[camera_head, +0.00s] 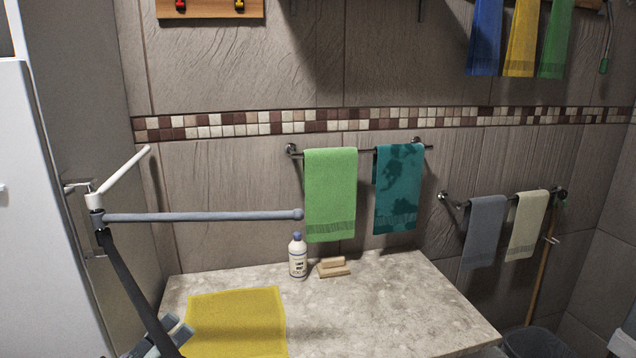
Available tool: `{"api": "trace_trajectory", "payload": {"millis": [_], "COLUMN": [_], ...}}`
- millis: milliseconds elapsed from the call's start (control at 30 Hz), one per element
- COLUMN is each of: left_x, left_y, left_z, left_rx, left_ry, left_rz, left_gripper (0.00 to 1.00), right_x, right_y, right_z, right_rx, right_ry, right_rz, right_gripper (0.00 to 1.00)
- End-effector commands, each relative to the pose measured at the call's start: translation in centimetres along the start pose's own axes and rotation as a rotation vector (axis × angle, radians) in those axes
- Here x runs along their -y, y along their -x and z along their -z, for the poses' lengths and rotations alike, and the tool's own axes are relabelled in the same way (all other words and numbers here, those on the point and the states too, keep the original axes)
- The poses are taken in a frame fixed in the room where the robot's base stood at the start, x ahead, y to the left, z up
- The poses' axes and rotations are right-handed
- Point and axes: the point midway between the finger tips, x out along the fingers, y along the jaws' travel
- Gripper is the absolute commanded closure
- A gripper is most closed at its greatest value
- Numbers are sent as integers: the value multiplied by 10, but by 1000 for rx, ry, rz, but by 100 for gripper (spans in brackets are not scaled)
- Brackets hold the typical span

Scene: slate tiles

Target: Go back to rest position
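My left gripper (170,335) is at the bottom left, partly cut off by the lower edge of the picture. Its grey parts are beside or behind the black bar (130,280) of a swing-arm towel rack, close to the left edge of the yellow cloth (240,318). I cannot tell whether it touches the bar, or whether its fingers are open or shut. My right gripper is not in view.
The rack's white bar (125,170) and grey bar (200,217) stick out above the stone counter (385,310). A bottle (298,258) and wooden brush-like block (333,268) stand at its back. Green (330,190) and teal (398,185) towels hang behind. The counter's right half is clear.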

Motion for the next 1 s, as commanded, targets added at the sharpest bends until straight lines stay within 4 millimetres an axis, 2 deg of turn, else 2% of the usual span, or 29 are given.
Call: {"api": "trace_trajectory", "payload": {"millis": [367, 500, 667, 767, 867, 1000], "left_x": [24, 38, 56, 69, 81, 89], "left_y": [-6, -6, -1, 8, 26, 61], "left_z": [-36, -56, -85, -108, -134, -165], "left_rx": [41, 74, 141, 212, 315, 490], "left_ry": [-60, -94, -145, -185, -225, -260], "left_rz": [177, 278, 433, 570, 727, 939], "left_gripper": [79, 79, 79, 79, 79, 79], "right_x": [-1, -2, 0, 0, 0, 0], "right_y": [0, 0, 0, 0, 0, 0], "right_z": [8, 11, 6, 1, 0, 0], "right_rx": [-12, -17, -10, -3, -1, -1], "right_ry": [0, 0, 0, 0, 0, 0], "right_rz": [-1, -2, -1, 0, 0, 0], "right_gripper": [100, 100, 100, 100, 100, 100]}}
